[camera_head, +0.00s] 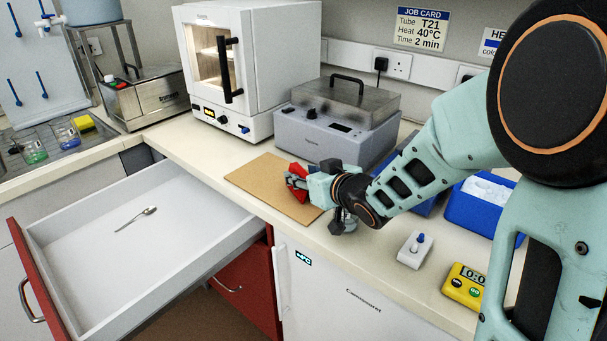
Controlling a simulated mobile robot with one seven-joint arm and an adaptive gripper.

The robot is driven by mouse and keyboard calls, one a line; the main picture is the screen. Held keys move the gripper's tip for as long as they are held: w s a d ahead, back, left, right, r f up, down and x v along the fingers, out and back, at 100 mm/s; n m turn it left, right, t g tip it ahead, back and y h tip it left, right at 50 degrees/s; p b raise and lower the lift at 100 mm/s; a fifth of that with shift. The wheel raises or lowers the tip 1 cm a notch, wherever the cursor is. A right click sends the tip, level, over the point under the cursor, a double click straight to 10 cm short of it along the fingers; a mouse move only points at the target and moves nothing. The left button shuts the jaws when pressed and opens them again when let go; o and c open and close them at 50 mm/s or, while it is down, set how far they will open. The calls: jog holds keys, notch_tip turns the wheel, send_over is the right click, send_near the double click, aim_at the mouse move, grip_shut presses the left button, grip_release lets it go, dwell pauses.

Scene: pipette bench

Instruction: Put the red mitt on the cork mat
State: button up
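The red mitt (297,171) is at the right part of the cork mat (258,180), on the worktop in front of the grey lidded bath. My gripper (296,182) is at the mitt, with its grey fingers overlapping the red cloth. The fingers and my wrist hide part of the mitt and the mat's right side. I cannot tell whether the fingers grip the mitt, or whether the mitt rests on the mat or is just above it.
The grey bath (330,134) and white oven (249,60) stand behind the mat. An open drawer (185,205) holding a spoon (136,218) juts out at the front left. A white switch box (414,250), yellow timer (466,285) and blue tray (478,212) are at the right.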

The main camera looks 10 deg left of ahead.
jog(key=shift+r, duration=0.1)
jog(key=shift+s+d+r, duration=0.1)
jog(key=shift+r, duration=0.1)
jog(key=p+v, duration=0.3)
jog(key=v, duration=0.8)
jog(key=shift+s+d, duration=0.25)
jog(key=shift+s, duration=0.05)
